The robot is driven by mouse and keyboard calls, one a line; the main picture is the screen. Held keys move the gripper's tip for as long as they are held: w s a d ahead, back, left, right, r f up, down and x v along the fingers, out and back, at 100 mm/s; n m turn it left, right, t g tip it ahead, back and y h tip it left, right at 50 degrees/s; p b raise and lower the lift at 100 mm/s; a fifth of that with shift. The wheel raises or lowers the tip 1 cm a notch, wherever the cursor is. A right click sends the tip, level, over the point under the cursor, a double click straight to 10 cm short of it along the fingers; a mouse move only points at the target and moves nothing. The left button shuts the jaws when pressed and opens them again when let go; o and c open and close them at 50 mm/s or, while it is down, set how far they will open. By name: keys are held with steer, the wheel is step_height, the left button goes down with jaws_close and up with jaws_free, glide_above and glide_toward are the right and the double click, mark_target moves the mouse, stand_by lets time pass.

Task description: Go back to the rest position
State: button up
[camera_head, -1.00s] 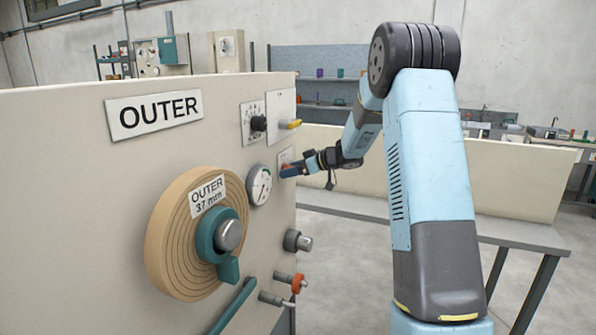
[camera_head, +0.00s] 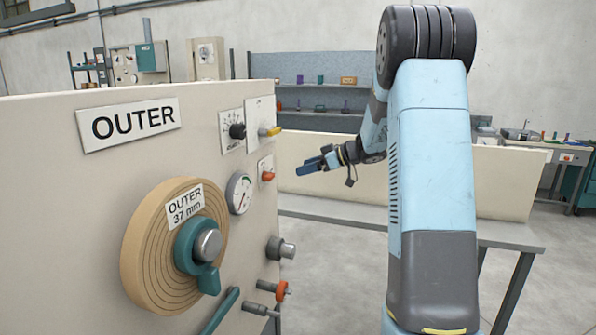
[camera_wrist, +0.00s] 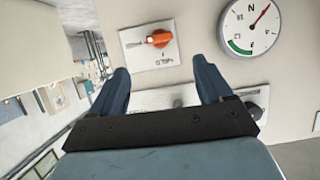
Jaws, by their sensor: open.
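My gripper (camera_head: 312,166) is in the air to the right of the cream OUTER panel (camera_head: 90,150), apart from it. In the wrist view my gripper (camera_wrist: 165,85) shows two blue fingers spread wide with nothing between them. An orange switch (camera_head: 267,176) sits on a small white plate on the panel, left of the fingertips. In the wrist view the orange switch (camera_wrist: 158,38) lies beyond the fingers, its lever pointing left, with a gap between.
The panel also carries a round gauge (camera_head: 239,193), a black knob (camera_head: 237,131), a yellow lever (camera_head: 270,131), a wooden spiral disc (camera_head: 150,262) with a teal clamp (camera_head: 197,255), and protruding fittings (camera_head: 281,248). A grey bench (camera_head: 350,212) stands behind my arm.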

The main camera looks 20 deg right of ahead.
steer(key=shift+s+d+r, duration=0.1)
steer(key=shift+s+d, duration=0.05)
steer(key=shift+d, duration=0.05)
stand_by(0.4)
step_height(320, 180, up, 12)
steer(key=m+t+h, duration=0.3)
steer(key=t+h, duration=0.3)
steer(key=s+d+r+m+t+h, duration=0.1)
steer(key=s+r+m+h, duration=0.4)
steer(key=s, duration=0.4)
steer(key=s+a+f+m+g, duration=0.1)
steer(key=s+a+f+g, duration=0.2)
steer(key=s, duration=0.8)
steer(key=s+a+f+g, duration=0.3)
steer(key=s+f, duration=0.2)
steer(key=s, duration=0.5)
steer(key=s+a+f+m+g, duration=0.1)
steer(key=s+a+f+g, duration=0.2)
steer(key=s, duration=0.8)
step_height(320, 180, down, 2)
steer(key=shift+s+f+m, duration=0.1)
steer(key=shift+s+m, duration=0.2)
steer(key=shift+s, duration=0.05)
